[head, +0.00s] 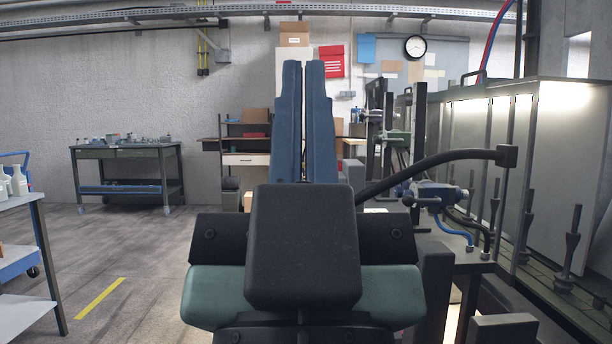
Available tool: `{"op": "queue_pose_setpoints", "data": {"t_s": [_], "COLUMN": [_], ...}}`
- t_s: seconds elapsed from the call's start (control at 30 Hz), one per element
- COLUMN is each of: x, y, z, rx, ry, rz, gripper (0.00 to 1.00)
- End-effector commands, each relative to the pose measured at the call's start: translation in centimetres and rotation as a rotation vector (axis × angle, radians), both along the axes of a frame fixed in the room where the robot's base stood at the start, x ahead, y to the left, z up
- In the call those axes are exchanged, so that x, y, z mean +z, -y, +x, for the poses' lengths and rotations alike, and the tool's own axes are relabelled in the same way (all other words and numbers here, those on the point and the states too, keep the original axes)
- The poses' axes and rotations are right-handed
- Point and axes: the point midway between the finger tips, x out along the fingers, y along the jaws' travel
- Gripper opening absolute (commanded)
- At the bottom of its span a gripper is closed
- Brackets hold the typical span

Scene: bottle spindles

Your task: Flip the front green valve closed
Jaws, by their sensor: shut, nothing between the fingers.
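My gripper (303,66) is in the middle of the head view, seen from behind. Its two long blue fingers point up and lie close together, shut with nothing between them. Its dark body hides what lies directly behind it. I cannot make out a front green valve for certain. A small greenish fitting (398,136) shows at the machine to the right of my fingers, too small to tell its state. A blue-grey device (432,194) with blue hoses sits nearer, right of my gripper and apart from the fingers.
A black curved tube (437,160) runs right of my gripper. The machine with lit panels (562,180) and upright dark spindles (571,245) fills the right side. A workbench (125,150) stands back left, a shelf cart (25,250) front left. The left floor is open.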

Motion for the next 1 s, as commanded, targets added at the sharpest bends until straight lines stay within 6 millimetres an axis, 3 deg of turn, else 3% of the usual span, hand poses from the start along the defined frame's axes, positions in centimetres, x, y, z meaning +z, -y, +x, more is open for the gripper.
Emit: {"op": "queue_pose_setpoints", "data": {"t_s": [0.03,0.1,1.0], "x": [3.3,5.5,32.7], "y": [0.0,0.0,-0.1], "z": [0.0,0.0,0.0], "rx": [0.000,0.000,0.002], "ry": [0.001,0.001,0.000], "rz": [0.000,0.000,-0.001], "gripper": [0.00,0.00,0.00]}}
